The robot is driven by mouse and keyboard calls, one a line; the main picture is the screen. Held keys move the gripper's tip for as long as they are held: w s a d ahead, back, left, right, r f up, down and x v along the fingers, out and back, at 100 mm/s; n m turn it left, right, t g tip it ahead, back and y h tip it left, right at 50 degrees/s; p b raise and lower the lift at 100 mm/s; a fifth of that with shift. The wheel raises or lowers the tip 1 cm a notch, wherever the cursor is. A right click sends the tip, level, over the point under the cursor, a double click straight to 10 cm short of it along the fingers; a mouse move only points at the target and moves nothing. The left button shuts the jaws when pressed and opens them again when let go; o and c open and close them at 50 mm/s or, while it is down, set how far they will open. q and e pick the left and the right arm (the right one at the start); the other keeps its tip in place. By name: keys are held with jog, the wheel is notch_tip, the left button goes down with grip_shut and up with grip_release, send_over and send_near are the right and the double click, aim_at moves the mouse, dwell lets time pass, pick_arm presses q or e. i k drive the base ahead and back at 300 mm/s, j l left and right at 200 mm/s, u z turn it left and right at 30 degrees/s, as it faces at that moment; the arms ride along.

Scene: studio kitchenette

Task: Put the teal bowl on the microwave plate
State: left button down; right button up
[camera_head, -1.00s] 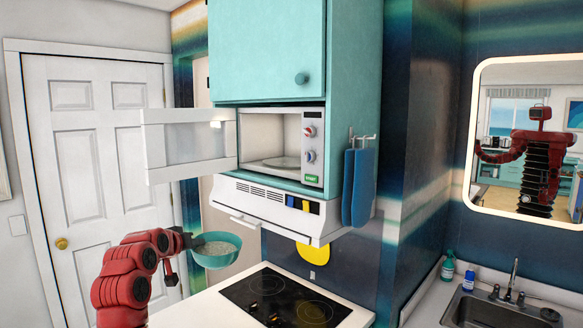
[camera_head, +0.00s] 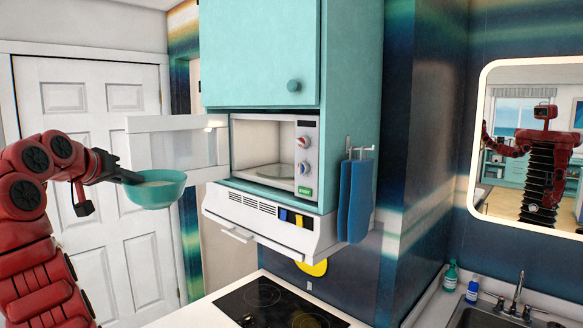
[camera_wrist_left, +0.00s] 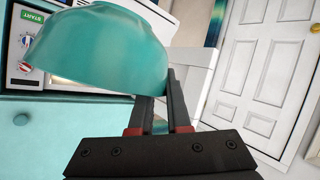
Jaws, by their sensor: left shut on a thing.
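The teal bowl (camera_head: 155,190) is in the air to the left of the microwave, held by its left rim in my left gripper (camera_head: 128,176). It is about upright and something pale shows inside it. In the left wrist view the bowl (camera_wrist_left: 100,52) fills the upper left, its wall at the black fingers (camera_wrist_left: 160,112). The microwave (camera_head: 309,160) has its door (camera_head: 160,145) swung open to the left. The round microwave plate (camera_head: 272,171) lies on the cavity floor, partly hidden. My right gripper is not in view.
The open door stands just behind the bowl. A hood (camera_head: 262,226) is below the microwave and a cabinet (camera_head: 258,55) above. Blue mitts (camera_head: 356,200) hang on the right side. A black cooktop (camera_head: 275,306) lies below.

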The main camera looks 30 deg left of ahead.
aim_at(293, 171)
jog(key=i, duration=1.25)
